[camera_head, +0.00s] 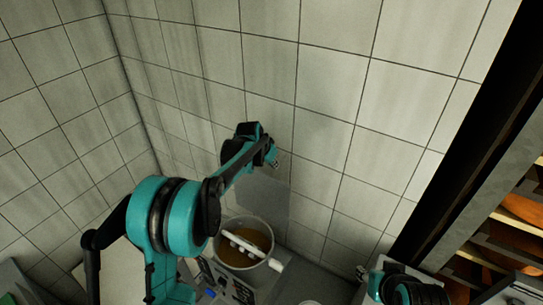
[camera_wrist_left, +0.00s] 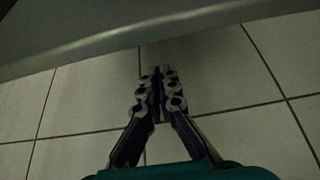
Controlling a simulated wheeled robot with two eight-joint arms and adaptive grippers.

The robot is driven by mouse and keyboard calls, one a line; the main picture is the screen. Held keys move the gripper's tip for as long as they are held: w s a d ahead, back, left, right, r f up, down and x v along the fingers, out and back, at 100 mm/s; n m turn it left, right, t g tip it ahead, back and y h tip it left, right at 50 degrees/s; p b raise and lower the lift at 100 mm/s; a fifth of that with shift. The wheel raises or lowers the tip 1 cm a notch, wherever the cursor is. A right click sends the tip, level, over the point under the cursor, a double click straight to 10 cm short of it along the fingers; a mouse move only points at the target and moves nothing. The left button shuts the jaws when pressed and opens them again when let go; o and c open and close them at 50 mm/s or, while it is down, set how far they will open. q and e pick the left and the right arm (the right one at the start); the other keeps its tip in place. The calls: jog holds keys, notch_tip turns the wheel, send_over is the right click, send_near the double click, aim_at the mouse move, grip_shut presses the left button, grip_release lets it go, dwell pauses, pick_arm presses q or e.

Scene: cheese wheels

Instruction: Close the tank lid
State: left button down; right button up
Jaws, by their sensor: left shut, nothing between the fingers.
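The tank (camera_head: 247,222) is a round pale vessel low in the centre of the head view, open at the top, with yellow-brown liquid inside and a white bar across it. A faint grey panel (camera_head: 262,198), apparently the raised lid, stands upright behind the tank against the wall. My left gripper (camera_head: 273,156) is above the panel, near the tiled wall. In the left wrist view its fingers (camera_wrist_left: 160,78) are together with nothing between them. A broad grey edge (camera_wrist_left: 110,38) crosses the top there, possibly the lid. My right gripper (camera_head: 364,272) is at the lower right, its fingers unclear.
A control panel (camera_head: 228,285) with buttons sits in front of the tank, partly behind my left arm. A tiled wall (camera_head: 330,130) closes off the back. At the right, a dark-framed rack (camera_head: 500,240) holds orange-brown cheese wheels.

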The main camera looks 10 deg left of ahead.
pick_arm(q)
jog(key=s, duration=0.1)
jog(key=s+a, duration=0.1)
jog(key=shift+s+f, duration=0.15)
jog(key=shift+s, duration=0.25)
pick_arm(e)
jog(key=shift+s+r, duration=0.1)
jog(key=shift+r, duration=0.35)
pick_arm(q)
jog(key=shift+a, duration=0.1)
pick_arm(e)
jog(key=shift+s, duration=0.1)
